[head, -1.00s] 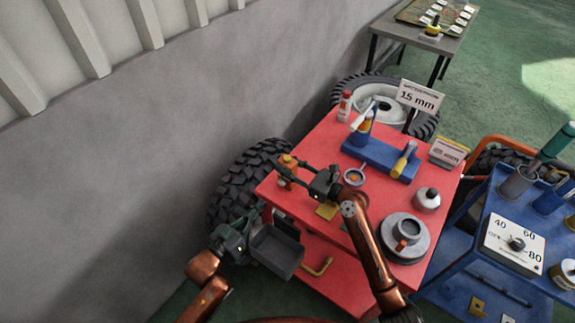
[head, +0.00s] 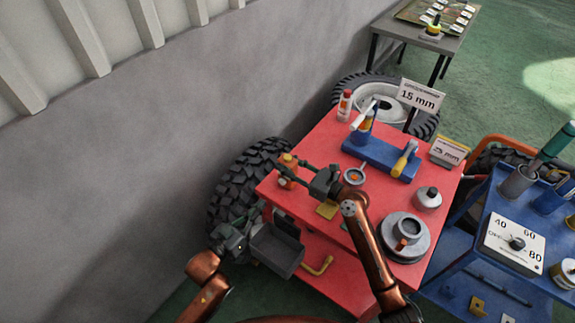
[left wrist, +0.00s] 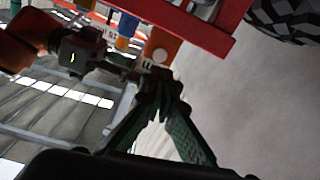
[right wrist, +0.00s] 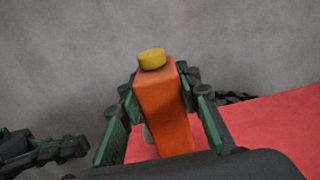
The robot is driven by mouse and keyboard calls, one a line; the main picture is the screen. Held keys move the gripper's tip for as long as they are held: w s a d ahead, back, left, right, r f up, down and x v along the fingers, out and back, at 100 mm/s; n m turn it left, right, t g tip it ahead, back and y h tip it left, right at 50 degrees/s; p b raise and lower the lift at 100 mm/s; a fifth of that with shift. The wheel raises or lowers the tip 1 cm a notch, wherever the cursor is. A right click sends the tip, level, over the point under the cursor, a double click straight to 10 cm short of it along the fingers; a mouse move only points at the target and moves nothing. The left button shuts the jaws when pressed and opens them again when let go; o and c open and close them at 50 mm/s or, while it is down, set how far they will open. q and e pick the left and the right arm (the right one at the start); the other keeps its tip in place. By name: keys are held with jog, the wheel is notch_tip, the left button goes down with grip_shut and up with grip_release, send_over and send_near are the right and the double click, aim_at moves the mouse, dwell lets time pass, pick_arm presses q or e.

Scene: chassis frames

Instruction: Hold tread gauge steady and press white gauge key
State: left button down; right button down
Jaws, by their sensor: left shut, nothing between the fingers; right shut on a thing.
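The tread gauge is an orange block with a yellow cap, standing upright at the far left corner of the red cart; it shows in the head view (head: 287,170) and the right wrist view (right wrist: 163,108). My right gripper (head: 309,180) is shut on its sides. A round white key (left wrist: 160,55) shows on the gauge's orange face in the left wrist view. My left gripper (head: 238,232) is shut and empty, low beside the cart's left side. In the left wrist view, its fingertips (left wrist: 160,90) appear just below the key in the picture; contact cannot be told.
The red cart top (head: 330,150) carries a blue stand (head: 380,155), a red-capped bottle (head: 345,104), a grey round part (head: 418,245) and a small pot (head: 426,199). A tyre (head: 240,180) stands between cart and wall. A blue cart (head: 470,262) is at right.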

aim_at(282, 182)
pick_arm(q)
jog(key=s+d+r+n+t+y, duration=0.1)
jog(key=d+r+n+t, duration=0.15)
jog(key=n, duration=0.95)
jog(key=s+d+r+n+t, duration=0.15)
jog(key=n+t, duration=0.25)
jog(key=n, duration=0.7)
jog(key=a+f+n+y, duration=0.1)
jog(key=n+y, duration=0.3)
jog(key=n, duration=0.4)
jog(key=w+a+f+n+y, duration=0.1)
jog(key=n+y, duration=0.3)
jog(key=n, duration=0.4)
jog(key=a+f+n+y, duration=0.2)
jog(key=n+y, duration=0.2)
jog(key=n, duration=0.5)
jog(key=shift+w+f, duration=0.15)
jog(key=shift+w+d, duration=0.1)
jog(key=shift+w+d, duration=0.85)
jog(key=shift+w, duration=0.3)
jog(key=shift+w+d, duration=0.85)
jog(key=shift+w, duration=0.3)
jog(key=shift+w+d, duration=0.85)
jog(key=shift+w, duration=0.3)
